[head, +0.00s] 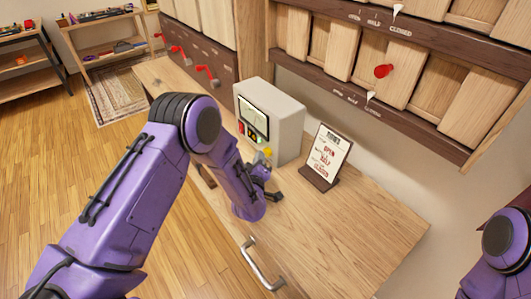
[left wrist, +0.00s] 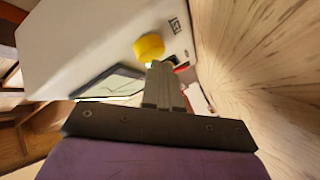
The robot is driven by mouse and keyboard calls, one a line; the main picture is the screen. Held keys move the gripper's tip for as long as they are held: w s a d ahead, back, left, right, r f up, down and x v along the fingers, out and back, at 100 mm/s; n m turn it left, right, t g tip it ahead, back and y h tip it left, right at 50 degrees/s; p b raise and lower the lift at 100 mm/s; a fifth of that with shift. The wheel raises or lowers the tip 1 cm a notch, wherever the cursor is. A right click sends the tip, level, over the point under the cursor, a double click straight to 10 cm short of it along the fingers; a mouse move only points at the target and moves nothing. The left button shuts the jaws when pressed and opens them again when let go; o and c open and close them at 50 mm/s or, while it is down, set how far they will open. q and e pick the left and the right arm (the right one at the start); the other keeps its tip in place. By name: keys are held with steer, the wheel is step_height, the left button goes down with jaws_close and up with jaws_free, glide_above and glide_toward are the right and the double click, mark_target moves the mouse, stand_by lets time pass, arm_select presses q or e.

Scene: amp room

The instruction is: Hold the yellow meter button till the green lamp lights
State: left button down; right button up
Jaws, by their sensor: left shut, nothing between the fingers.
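The meter (head: 283,118) is a pale box with a screen, standing on the wooden counter. Its yellow button (head: 267,152) sticks out low on the front, and it also shows in the left wrist view (left wrist: 149,47). My left gripper (head: 266,175) is shut and empty in front of the meter, close to the button. In the left wrist view its fingertips (left wrist: 160,68) reach the button's edge; I cannot tell whether they touch. Small red and green spots show on the meter's front; I cannot tell whether a green lamp is lit. My right gripper is out of view.
A small sign (head: 327,154) stands on the counter (head: 340,225) right of the meter. A wall cabinet with sliding wooden panels (head: 385,70) hangs above. Red levers (head: 207,72) are on the panel at the back left. The counter's front right is clear.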

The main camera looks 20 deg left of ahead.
arm_select(q)
steer(key=shift+s+a, duration=0.25)
steer(key=shift+s, duration=0.2)
steer(key=shift+s+a+p, duration=0.2)
steer(key=shift+s+a, duration=0.25)
steer(key=shift+s, duration=0.25)
steer(key=shift+s+a+p, duration=0.2)
steer(key=shift+s+a, duration=0.2)
steer(key=shift+s, duration=0.35)
steer(key=shift+s+a+p, duration=0.2)
steer(key=shift+s+a, duration=0.25)
steer(key=shift+s, duration=0.25)
steer(key=shift+f, duration=0.1)
